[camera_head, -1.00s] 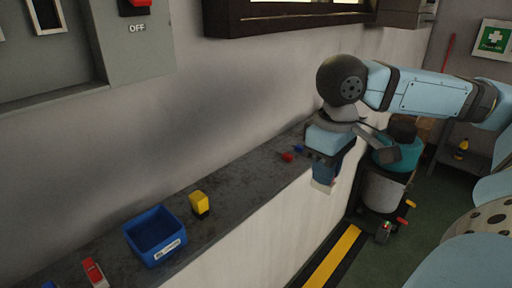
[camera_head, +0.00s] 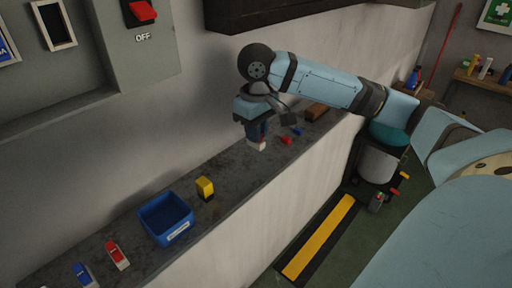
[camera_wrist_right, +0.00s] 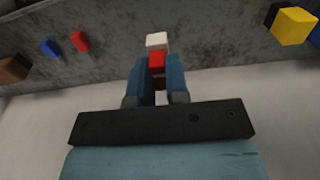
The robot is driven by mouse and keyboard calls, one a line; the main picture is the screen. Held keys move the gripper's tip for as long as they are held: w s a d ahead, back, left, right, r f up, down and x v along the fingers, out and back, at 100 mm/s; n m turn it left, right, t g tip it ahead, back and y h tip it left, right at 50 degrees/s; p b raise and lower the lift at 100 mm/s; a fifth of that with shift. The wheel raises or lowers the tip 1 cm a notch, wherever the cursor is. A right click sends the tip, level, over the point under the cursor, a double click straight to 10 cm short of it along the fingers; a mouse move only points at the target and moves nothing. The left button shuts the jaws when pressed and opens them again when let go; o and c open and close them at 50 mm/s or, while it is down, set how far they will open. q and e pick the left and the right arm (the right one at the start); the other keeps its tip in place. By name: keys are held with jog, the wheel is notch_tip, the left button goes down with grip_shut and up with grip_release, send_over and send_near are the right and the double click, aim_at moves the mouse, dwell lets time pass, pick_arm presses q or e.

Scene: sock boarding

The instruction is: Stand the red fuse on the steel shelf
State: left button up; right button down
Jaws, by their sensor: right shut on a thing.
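The red fuse (camera_wrist_right: 157,62), a red block with a white end (camera_wrist_right: 157,41), is between the blue fingers of my right gripper (camera_wrist_right: 160,72) in the right wrist view. In the head view the right gripper (camera_head: 257,133) points down over the steel shelf (camera_head: 235,180), the dark grey ledge along the wall. The fuse's white end (camera_head: 256,146) shows below the fingers; its red part is mostly hidden there. It looks roughly upright. I cannot tell whether it touches the shelf. My left gripper is not in view.
On the shelf stand a blue bin (camera_head: 166,218), a yellow-and-black block (camera_head: 205,188), a red-and-white piece (camera_head: 117,255) and a blue-and-white piece (camera_head: 85,274). Small red (camera_head: 286,140) and blue (camera_head: 296,131) pieces and a brown block (camera_head: 315,111) lie behind the gripper, farther along.

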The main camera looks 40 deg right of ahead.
jog(key=shift+s+d+f, duration=0.1)
jog(key=shift+f, duration=0.5)
jog(key=shift+s+d+f, duration=0.1)
jog(key=shift+f, duration=0.5)
jog(key=shift+w+a+f, duration=0.1)
jog(key=shift+w+f, duration=0.1)
jog(key=shift+f, duration=1.55)
jog(key=c, duration=1)
grip_release()
notch_tip(320, 180, up, 8)
jog(key=shift+f, duration=0.25)
